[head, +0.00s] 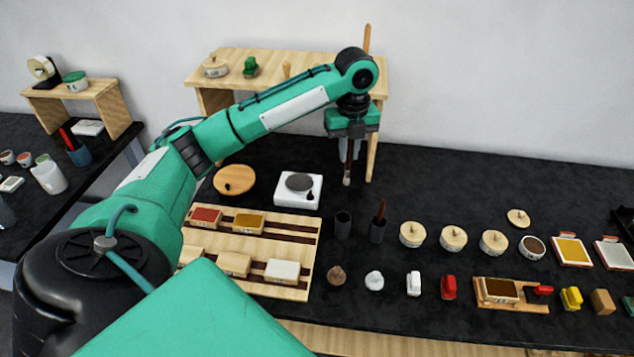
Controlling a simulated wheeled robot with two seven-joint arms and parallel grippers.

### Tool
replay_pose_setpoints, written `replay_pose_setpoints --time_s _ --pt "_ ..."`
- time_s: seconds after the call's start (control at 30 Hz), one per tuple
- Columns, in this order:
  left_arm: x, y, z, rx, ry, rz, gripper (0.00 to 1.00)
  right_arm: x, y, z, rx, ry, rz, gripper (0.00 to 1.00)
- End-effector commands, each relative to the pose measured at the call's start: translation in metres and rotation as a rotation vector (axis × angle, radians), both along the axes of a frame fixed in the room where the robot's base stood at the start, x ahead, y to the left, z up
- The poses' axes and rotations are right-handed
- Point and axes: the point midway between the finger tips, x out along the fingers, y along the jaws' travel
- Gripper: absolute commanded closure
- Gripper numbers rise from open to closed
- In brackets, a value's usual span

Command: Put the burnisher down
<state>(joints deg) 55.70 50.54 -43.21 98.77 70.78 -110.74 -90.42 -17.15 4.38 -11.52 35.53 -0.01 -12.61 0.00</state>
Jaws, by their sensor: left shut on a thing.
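My left gripper (350,157) points down above the black bench, in front of the wooden shelf's right leg. It is shut on the burnisher (347,180), a slim dark reddish tool hanging roughly upright with a pale tip at its lower end. The fingers hide part of it. Below it stands a dark cup (342,226) with no tool showing in it. A second dark cup (377,231) beside it on the right holds a reddish-brown tool (381,209). My right gripper is out of view.
A slotted wooden rack (300,240) with blocks is in front. Several lidded pots (453,238) stand to the right. The wooden shelf (300,62) rises behind; the back right bench is clear.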

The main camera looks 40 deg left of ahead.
Motion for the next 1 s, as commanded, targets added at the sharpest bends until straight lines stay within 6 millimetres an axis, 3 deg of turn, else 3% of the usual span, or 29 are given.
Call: replay_pose_setpoints --time_s 0.17,0.6,1.0 --pt "-0.001 0.001 -0.027 0.001 0.009 0.006 1.0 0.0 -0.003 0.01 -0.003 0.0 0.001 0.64" --pt "-0.001 0.0 -0.137 0.001 0.004 0.005 1.0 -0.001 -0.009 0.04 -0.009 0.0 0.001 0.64" --pt "0.0 0.0 -0.177 0.0 0.004 0.005 1.0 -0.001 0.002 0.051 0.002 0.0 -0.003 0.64"
